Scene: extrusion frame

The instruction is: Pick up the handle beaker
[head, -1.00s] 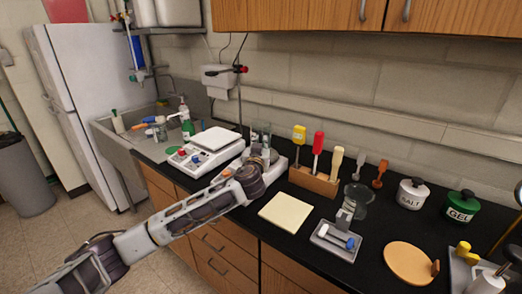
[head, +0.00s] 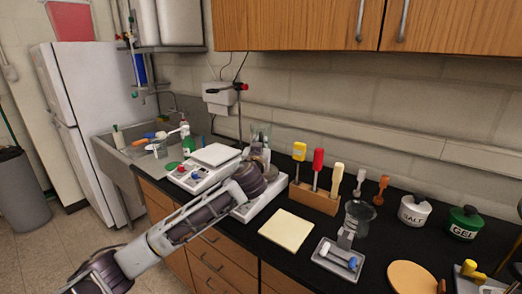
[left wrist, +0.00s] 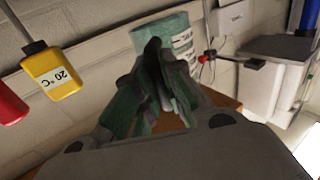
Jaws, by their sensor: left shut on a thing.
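The handle beaker (head: 262,130) is clear, slightly green glass and shows just above my left wrist in the head view. In the left wrist view the beaker (left wrist: 150,38) fills the space beyond the fingers, with white markings on its side. My left gripper (left wrist: 160,62) is shut on it; it appears to be held by its handle, which the fingers hide. In the head view the left gripper (head: 262,158) is mostly hidden behind my wrist, over the white stand base (head: 245,212). My right gripper is not in view.
A white balance (head: 213,156) stands left of my gripper, and a wooden rack (head: 314,198) with yellow, red and cream handled tools stands right. Cabinets (head: 300,25) hang above.

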